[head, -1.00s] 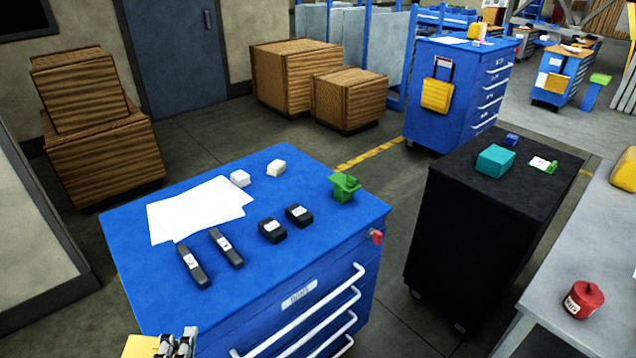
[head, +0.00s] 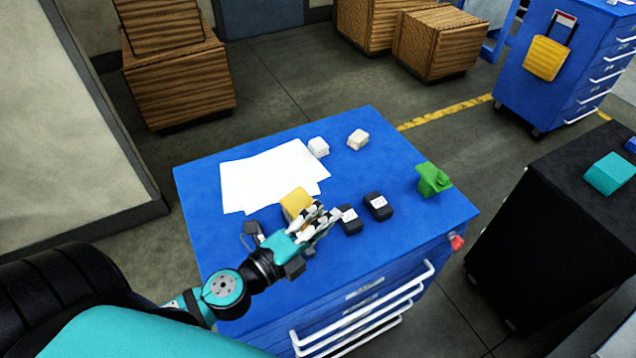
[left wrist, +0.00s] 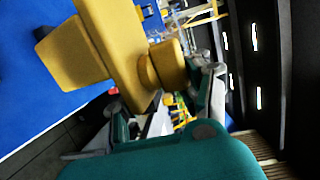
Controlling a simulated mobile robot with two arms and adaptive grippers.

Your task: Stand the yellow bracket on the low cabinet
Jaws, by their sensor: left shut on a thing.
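The yellow bracket (head: 297,202) is in my left gripper (head: 317,222), over the top of the blue drawer cabinet (head: 360,248). In the left wrist view the bracket (left wrist: 112,45) shows a flat plate, a block and a rounded boss. The fingers of the left gripper (left wrist: 172,92) are shut on the boss end. The bracket looks tilted in that view. The blue top is behind it, and I cannot tell whether they touch. In the head view the gripper hides part of the bracket. My right gripper is in neither view.
White sheets (head: 265,178), two pale blocks (head: 318,147), two black blocks (head: 378,206) and a green part (head: 432,180) lie on the blue top. A dark part (head: 253,232) is partly hidden by my gripper. A black cabinet (head: 560,235) stands to the right. The front right top is clear.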

